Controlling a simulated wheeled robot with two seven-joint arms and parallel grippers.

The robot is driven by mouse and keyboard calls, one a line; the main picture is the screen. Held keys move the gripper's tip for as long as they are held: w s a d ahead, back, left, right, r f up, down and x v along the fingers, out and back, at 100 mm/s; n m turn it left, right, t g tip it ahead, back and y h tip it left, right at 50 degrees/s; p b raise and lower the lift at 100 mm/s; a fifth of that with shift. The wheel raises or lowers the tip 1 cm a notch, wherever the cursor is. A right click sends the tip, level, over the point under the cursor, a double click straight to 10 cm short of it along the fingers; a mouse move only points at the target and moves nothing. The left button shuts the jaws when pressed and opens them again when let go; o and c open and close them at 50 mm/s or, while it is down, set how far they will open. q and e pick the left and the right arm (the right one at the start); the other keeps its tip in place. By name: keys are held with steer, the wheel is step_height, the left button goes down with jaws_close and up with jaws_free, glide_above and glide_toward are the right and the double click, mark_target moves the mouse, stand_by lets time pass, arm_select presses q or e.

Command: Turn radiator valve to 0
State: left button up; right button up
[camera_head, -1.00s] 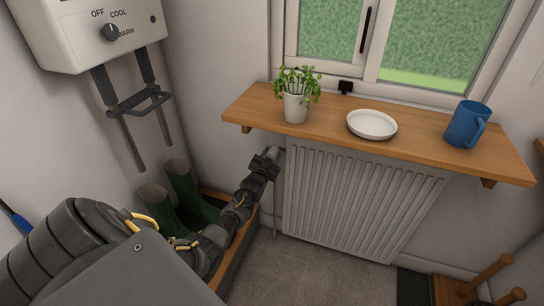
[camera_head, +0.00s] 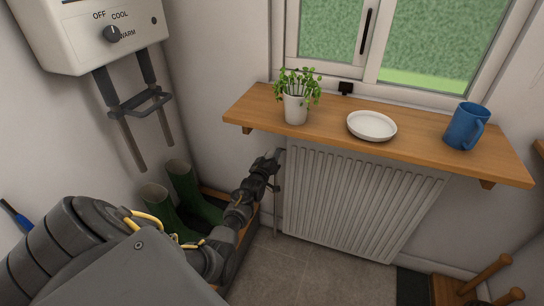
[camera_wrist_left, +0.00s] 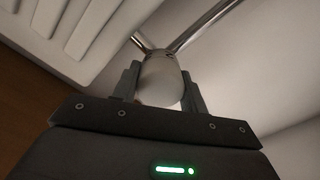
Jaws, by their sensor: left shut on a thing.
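The white radiator valve head (camera_wrist_left: 160,80) sits between the two dark fingers of my left gripper (camera_wrist_left: 159,90) in the left wrist view, at the end of metal pipes. The fingers are shut on its sides. I cannot read any number or mark on it. In the head view my left gripper (camera_head: 270,158) is at the upper left corner of the white ribbed radiator (camera_head: 350,205), just under the wooden shelf; it largely hides the valve there. The radiator's ribs also show at the upper left of the left wrist view (camera_wrist_left: 85,35). My right gripper is not in view.
The wooden shelf (camera_head: 240,110) above carries a potted plant (camera_head: 295,108), a white plate (camera_head: 371,126) and a blue mug (camera_head: 465,127). Green boots (camera_head: 190,190) stand beside my left arm. A white wall unit with a dial (camera_head: 90,35) hangs at upper left.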

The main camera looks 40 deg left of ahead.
arm_select(q)
steer(key=shift+f+n, duration=0.15)
steer(key=shift+n, duration=1.75)
steer(key=shift+n+p, duration=0.35)
steer(key=shift+n, duration=0.55)
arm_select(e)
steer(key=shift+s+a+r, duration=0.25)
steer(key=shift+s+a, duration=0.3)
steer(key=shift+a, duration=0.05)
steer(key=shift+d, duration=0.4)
arm_select(q)
steer(key=o, duration=1)
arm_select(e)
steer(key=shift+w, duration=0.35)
